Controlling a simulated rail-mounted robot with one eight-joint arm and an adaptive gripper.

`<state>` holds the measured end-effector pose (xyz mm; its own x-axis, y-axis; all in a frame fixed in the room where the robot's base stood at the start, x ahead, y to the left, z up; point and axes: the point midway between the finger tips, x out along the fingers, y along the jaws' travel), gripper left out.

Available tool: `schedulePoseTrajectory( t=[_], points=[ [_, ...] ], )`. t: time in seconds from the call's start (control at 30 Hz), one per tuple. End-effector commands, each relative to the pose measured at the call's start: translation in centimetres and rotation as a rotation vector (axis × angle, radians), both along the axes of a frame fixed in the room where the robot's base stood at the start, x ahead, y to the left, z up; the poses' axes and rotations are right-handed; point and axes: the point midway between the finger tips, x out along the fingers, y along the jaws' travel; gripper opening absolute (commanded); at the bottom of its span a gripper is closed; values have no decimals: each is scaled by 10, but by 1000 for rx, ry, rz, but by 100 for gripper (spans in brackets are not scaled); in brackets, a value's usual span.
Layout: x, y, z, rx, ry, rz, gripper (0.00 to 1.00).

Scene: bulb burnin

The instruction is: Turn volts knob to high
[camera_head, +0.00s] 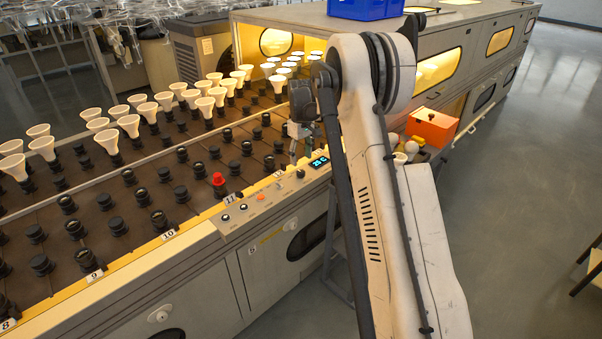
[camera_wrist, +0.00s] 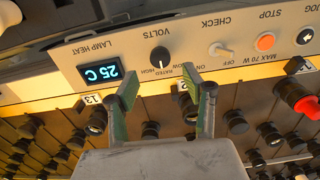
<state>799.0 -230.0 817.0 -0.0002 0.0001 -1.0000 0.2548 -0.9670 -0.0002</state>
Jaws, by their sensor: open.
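The volts knob (camera_wrist: 160,56) is a small black round knob on the light control panel. It shows in the wrist view, where the panel appears upside down, between the VOLTS label and the RATED and HIGH marks. Its pointer is too small to read surely. My gripper (camera_wrist: 163,83) is open, its two green-padded fingers apart, with the tips just short of the knob in the picture and nothing between them. In the head view my gripper (camera_head: 298,132) hangs above the panel's far end, by the display. I cannot tell its height over the knob.
The lit 25 C display (camera_wrist: 100,73) sits beside the knob. Rows of sockets, a red plug (camera_head: 218,180) and several bulbs (camera_head: 128,124) border the panel.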

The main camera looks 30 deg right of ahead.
Motion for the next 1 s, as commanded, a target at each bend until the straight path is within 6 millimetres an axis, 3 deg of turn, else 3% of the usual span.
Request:
schedulePoseTrajectory(
  t=[0.2,0.4,0.8,1.0],
  points=[
    [0,0,-40,0,0,0,45],
    [0,0,-61,0,0,0,45],
    [0,0,-67,0,0,0,45],
    [0,0,-67,0,0,0,20]
  ],
)
